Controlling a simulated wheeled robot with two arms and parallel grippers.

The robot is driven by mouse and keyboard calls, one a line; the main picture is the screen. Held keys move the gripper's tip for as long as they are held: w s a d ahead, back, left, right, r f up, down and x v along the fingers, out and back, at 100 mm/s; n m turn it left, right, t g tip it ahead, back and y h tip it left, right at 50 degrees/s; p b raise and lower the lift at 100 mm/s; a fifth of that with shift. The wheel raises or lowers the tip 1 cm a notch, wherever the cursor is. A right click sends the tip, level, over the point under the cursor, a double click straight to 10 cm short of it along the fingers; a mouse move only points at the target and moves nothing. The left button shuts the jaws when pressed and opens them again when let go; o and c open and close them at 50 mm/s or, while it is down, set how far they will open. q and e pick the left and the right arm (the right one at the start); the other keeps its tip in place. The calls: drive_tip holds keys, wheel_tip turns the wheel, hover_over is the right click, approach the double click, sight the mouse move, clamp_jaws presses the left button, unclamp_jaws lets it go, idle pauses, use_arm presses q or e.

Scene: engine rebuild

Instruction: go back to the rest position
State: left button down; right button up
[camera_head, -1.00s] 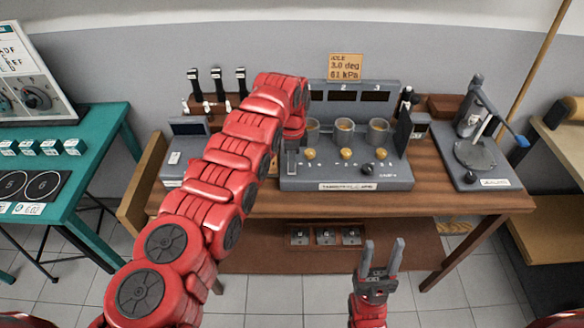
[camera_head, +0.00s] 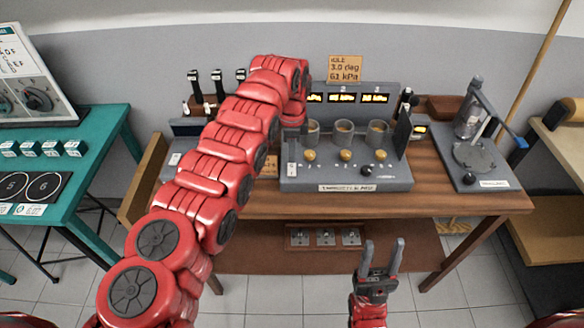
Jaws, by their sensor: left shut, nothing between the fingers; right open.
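My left arm reaches up from the lower left to the grey test bench unit (camera_head: 345,178). My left gripper (camera_head: 303,126) is mostly hidden at the end of its red wrist, by the unit's left side. It is shut and empty, above the switch (camera_head: 291,170) at the unit's left front. My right gripper (camera_head: 382,262) is open and empty, pointing up in front of the wooden table (camera_head: 400,205). The unit's displays (camera_head: 374,98) glow yellow.
Three metal cups (camera_head: 344,131) stand on the unit. A press-like stand (camera_head: 474,155) is at the table's right end. A teal table (camera_head: 85,185) stands at the left. A lower shelf (camera_head: 270,262) holds a small tray. The floor around my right gripper is clear.

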use_arm(q)
drive_tip(key=shift+r, duration=0.95)
